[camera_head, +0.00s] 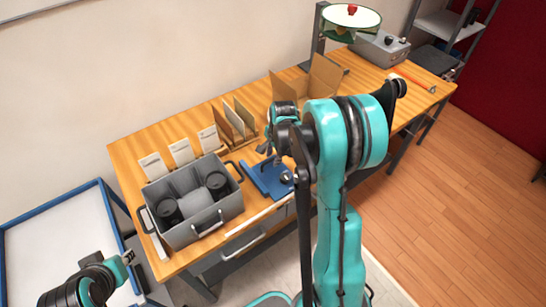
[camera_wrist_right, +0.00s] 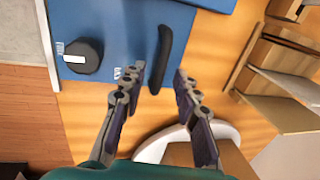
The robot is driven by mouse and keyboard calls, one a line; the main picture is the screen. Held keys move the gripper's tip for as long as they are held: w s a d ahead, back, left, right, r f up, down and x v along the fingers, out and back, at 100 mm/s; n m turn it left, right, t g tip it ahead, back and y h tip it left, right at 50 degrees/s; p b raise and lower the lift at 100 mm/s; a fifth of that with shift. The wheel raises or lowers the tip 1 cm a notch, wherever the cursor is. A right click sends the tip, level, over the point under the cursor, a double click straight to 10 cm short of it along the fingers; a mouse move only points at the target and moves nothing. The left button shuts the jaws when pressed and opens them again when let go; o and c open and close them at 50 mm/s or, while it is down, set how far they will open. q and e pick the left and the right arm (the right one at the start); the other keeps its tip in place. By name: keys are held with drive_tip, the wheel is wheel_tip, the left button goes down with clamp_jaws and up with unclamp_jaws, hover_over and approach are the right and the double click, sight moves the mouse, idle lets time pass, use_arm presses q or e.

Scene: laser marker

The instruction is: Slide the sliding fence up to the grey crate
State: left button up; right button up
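The grey crate (camera_head: 190,233) stands on the left end of the wooden table, with black round items inside. A blue block (camera_head: 258,181), which looks like the sliding fence, lies right of the crate with a gap between them. The right wrist view shows its blue face (camera_wrist_right: 120,22), a black knob (camera_wrist_right: 83,56) and a black bar handle (camera_wrist_right: 162,55). My right gripper (camera_wrist_right: 160,72) is open, its fingertips on either side of the handle with gaps visible; it also shows in the head view (camera_head: 265,147). My left gripper (camera_head: 128,257) is low at the left, its fingers too small to read.
White cards (camera_head: 181,152) and a wooden rack (camera_head: 236,122) stand along the back of the table. An open cardboard box (camera_head: 322,78) is behind my right arm. A grey case (camera_head: 380,48) and an orange tool (camera_head: 412,79) lie at the far right.

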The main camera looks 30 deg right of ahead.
sight(249, 174)
clamp_jaws()
drive_tip(key=a, duration=1)
drive_tip(key=shift+s+b, duration=0.4)
unclamp_jaws()
drive_tip(key=shift+r, duration=0.1)
wheel_tip(249, 174, up, 12)
drive_tip(key=s, duration=0.2)
drive_tip(key=shift+s+f, duration=0.15)
drive_tip(key=shift+f, duration=0.05)
drive_tip(key=shift+s, duration=0.1)
